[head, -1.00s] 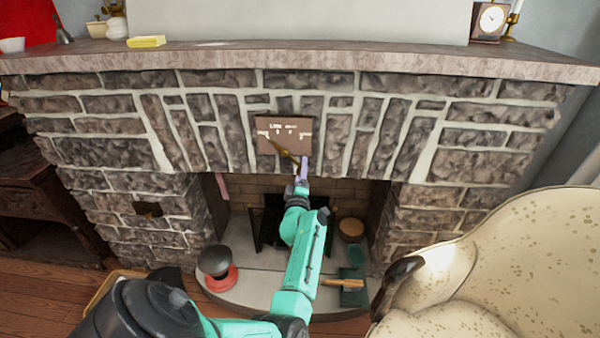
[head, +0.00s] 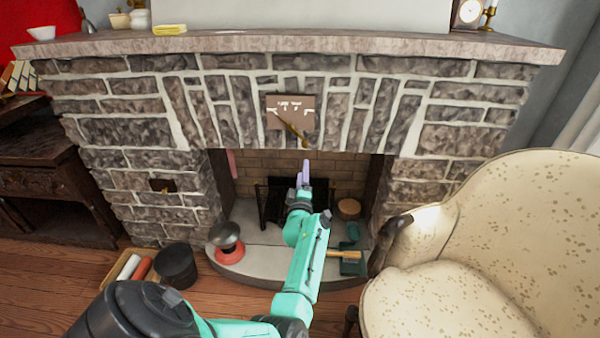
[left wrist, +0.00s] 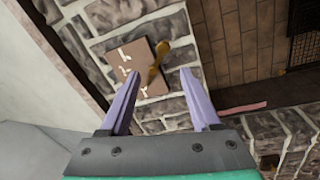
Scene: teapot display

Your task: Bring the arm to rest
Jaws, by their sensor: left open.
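My left arm reaches forward toward the fireplace in the head view. Its gripper (head: 303,174) has purple fingers and shows in front of the fireplace opening, below a brown plaque (head: 290,113) on the stone front. In the left wrist view the gripper (left wrist: 157,100) is open, with nothing between its fingers. The plaque also shows there beyond the fingers (left wrist: 137,68). A brown-gold piece (head: 292,128) hangs on or in front of the plaque, apart from the gripper. My right gripper does not show.
A stone mantel (head: 330,42) runs above. A cream armchair (head: 450,250) stands at the right. A black-and-red object (head: 227,243) and a brush-like item (head: 345,255) are on the hearth. A dark bucket (head: 177,266) stands at the left on the wood floor.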

